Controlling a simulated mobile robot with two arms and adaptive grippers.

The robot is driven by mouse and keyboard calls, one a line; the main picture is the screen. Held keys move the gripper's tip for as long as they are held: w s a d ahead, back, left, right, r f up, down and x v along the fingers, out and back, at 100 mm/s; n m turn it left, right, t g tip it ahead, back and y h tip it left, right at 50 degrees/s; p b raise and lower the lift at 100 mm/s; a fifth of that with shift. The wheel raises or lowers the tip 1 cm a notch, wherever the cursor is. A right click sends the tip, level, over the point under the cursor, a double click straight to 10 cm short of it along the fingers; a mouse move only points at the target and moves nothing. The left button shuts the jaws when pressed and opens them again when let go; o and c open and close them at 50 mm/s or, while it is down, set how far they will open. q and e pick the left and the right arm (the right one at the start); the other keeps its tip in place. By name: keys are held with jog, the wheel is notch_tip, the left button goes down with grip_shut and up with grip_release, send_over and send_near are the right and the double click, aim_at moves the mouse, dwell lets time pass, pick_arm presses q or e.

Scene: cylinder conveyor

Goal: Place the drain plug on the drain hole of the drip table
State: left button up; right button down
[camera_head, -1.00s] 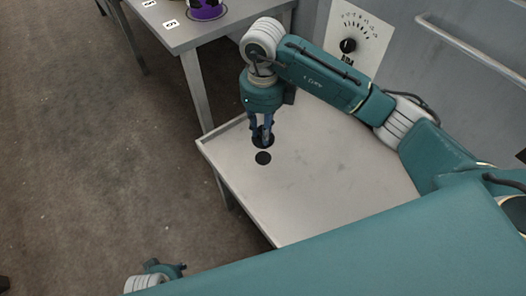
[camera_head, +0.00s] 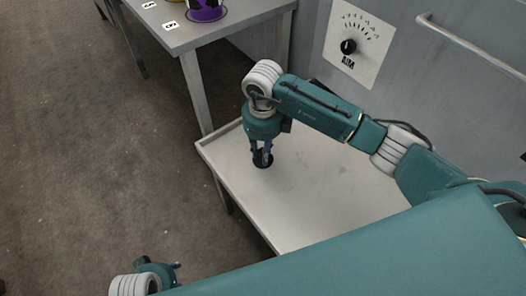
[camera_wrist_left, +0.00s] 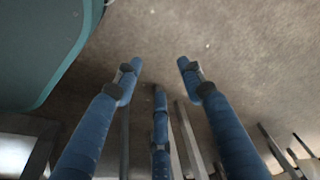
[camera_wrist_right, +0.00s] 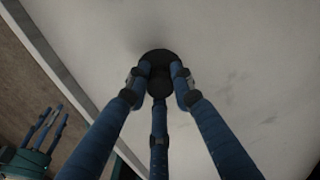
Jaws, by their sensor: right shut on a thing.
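The drain plug (camera_head: 263,164) is a black disc with a black knob, seen at the drip table's left part. My right gripper (camera_head: 262,153) points down and is shut on the plug's knob. The right wrist view shows the plug (camera_wrist_right: 155,54) between the fingertips. The drip table (camera_head: 325,185) is a pale grey surface with a raised rim. The drain hole is hidden beneath the plug; whether the plug touches the table I cannot tell. My left gripper (camera_wrist_left: 158,72) is open and empty, low at the bottom left of the head view.
A second table (camera_head: 226,30) stands behind, with a purple and black object (camera_head: 206,10) and number labels on it. A wall with a dial panel (camera_head: 355,42) and a rail (camera_head: 470,47) lies behind and right. Bare floor is at the left.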

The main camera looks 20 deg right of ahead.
jog(key=shift+f, duration=0.1)
pick_arm(q)
jog(key=shift+r, duration=0.3)
pick_arm(e)
jog(key=c, duration=1.5)
grip_release()
pick_arm(q)
jog(key=shift+w, duration=0.1)
notch_tip(320, 180, down, 6)
jog(key=s+p, duration=0.1)
jog(key=shift+s+f+p, duration=0.15)
jog(key=shift+s+p, duration=0.1)
jog(key=shift+p, duration=0.15)
pick_arm(e)
notch_tip(320, 180, up, 12)
jog(key=shift+r, duration=0.15)
pick_arm(q)
jog(key=shift+a, duration=0.1)
